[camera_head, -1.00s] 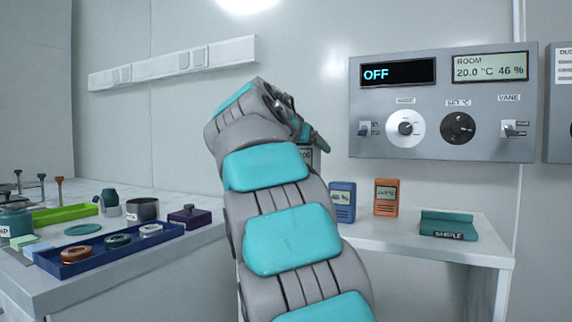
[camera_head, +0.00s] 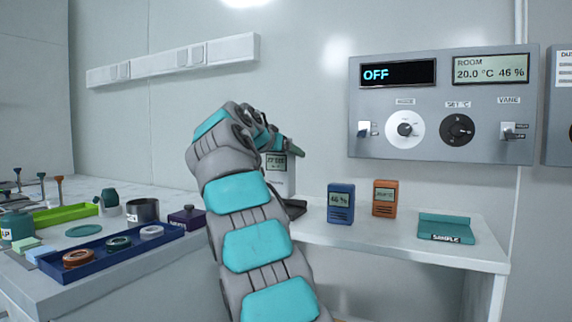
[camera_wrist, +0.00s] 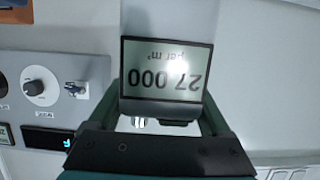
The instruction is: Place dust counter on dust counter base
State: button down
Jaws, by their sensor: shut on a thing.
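The dust counter (camera_head: 279,181) is a pale box with a grey display on its upper front. My gripper (camera_head: 284,148) is shut on it, and it looks upright over the left end of the white side table. In the wrist view the counter's display (camera_wrist: 165,72) reads 27 000 per m³, upside down, between the teal fingers of my gripper (camera_wrist: 166,112). A dark, low piece (camera_head: 295,208), perhaps the dust counter base, shows at the counter's lower right. My arm and the counter hide part of it. I cannot tell whether the two touch.
On the white side table (camera_head: 385,247) stand a blue meter (camera_head: 341,204), an orange meter (camera_head: 385,198) and a teal SAMPLE holder (camera_head: 446,229). A control panel (camera_head: 440,105) hangs above. A bench on the left carries a blue tray (camera_head: 110,258) and a purple box (camera_head: 187,217).

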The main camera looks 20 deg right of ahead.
jog(key=shift+f+b, duration=0.4)
jog(key=shift+f, duration=1.1)
jog(key=shift+f, duration=0.2)
grip_release()
jog(key=shift+r, duration=0.2)
jog(key=b+v, duration=0.1)
jog(key=v, duration=1.1)
jog(key=shift+s, duration=0.1)
